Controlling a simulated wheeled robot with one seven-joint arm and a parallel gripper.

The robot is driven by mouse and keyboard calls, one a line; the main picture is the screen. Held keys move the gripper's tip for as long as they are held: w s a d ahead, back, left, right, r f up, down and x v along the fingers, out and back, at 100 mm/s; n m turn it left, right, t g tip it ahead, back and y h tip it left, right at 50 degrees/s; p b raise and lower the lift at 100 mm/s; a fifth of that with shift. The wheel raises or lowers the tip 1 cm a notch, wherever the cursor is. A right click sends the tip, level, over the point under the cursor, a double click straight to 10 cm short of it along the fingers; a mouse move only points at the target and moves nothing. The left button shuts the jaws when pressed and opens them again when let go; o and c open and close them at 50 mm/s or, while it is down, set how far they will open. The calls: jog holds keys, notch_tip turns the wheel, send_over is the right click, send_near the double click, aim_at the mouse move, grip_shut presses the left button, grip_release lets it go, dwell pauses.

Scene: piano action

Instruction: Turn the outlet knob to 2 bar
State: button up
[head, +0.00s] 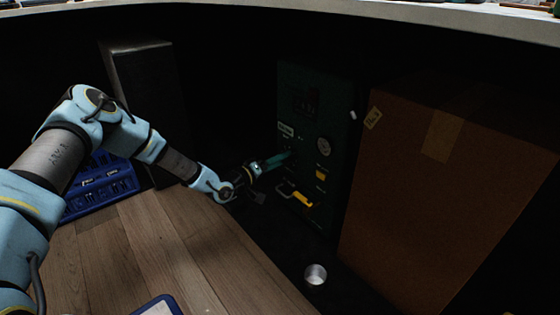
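A dark green panel box (300,95) stands in the shadow right of centre. The gauge's reading is too small to tell. My arm reaches in from the left, and my gripper (286,157) is at the left part of the panel's front, left of the gauge. I cannot make out the outlet knob; it may be hidden by the gripper or lost in the dark. Whether the fingers are open or shut on something is too small and dark to tell.
A large cardboard box (440,190) stands just right of the panel. A shiny metal cup (316,274) is on the dark surface in front. A wooden tabletop (180,250), a blue rack (100,190) and a dark upright box (145,90) are at the left.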

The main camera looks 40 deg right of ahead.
jog(key=shift+o, duration=1.1)
jog(key=shift+a+r, duration=0.1)
jog(key=a+p, duration=0.4)
jog(key=a, duration=0.6)
jog(key=shift+w+a, duration=0.15)
jog(key=shift+a, duration=0.15)
jog(key=shift+r, duration=0.15)
